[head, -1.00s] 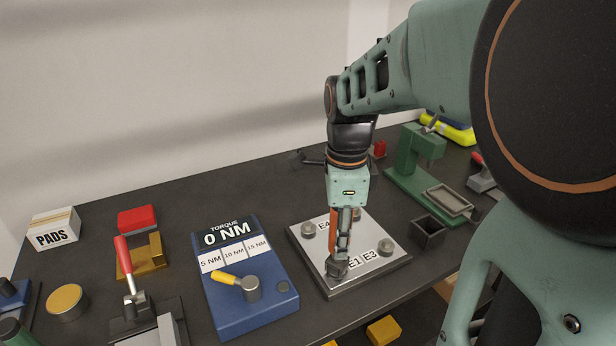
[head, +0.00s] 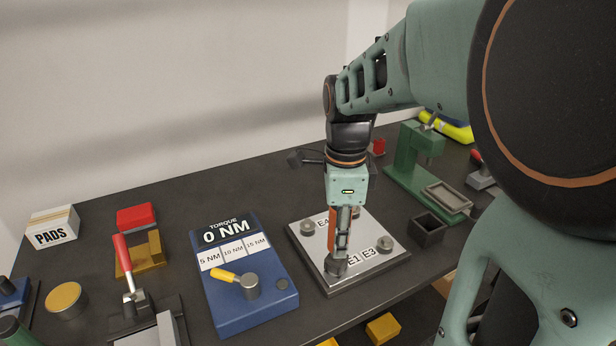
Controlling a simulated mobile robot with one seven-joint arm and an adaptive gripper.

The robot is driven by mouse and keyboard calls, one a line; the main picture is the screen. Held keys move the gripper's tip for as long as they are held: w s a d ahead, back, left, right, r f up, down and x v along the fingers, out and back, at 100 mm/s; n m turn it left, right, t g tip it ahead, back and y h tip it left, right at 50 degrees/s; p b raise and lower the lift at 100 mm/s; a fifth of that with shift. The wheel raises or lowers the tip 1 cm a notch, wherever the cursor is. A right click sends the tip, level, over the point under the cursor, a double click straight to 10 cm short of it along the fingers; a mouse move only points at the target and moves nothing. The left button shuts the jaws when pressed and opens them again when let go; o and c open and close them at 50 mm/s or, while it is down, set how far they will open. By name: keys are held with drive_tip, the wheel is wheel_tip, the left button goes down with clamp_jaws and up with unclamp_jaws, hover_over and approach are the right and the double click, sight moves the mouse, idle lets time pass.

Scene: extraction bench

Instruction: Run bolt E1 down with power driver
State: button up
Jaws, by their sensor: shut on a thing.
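A silver plate (head: 370,276) bears several round grey bolts and the labels E4, E1 and E3. Bolt E1 (head: 334,266) is at the plate's front left corner, beside its label. My gripper (head: 341,245) points down right above this bolt and is shut on a slim orange and grey tool (head: 332,219), seemingly the power driver. The tool's lower end is at the bolt head; whether it is seated there is hidden by the fingers. The blue torque box (head: 240,312) stands left of the plate and reads 0 NM. Its yellow lever (head: 229,276) points left.
A small dark open box (head: 428,232) and a green press (head: 408,165) stand right of the plate. A red-handled clamp (head: 127,270), a gold block (head: 148,256), a red block (head: 137,217) and a PADS box (head: 52,230) are at left. The bench's front edge is close to the plate.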

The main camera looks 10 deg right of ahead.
drive_tip(key=shift+r, duration=0.15)
drive_tip(key=shift+r+p, duration=2.55)
drive_tip(key=shift+r, duration=0.4)
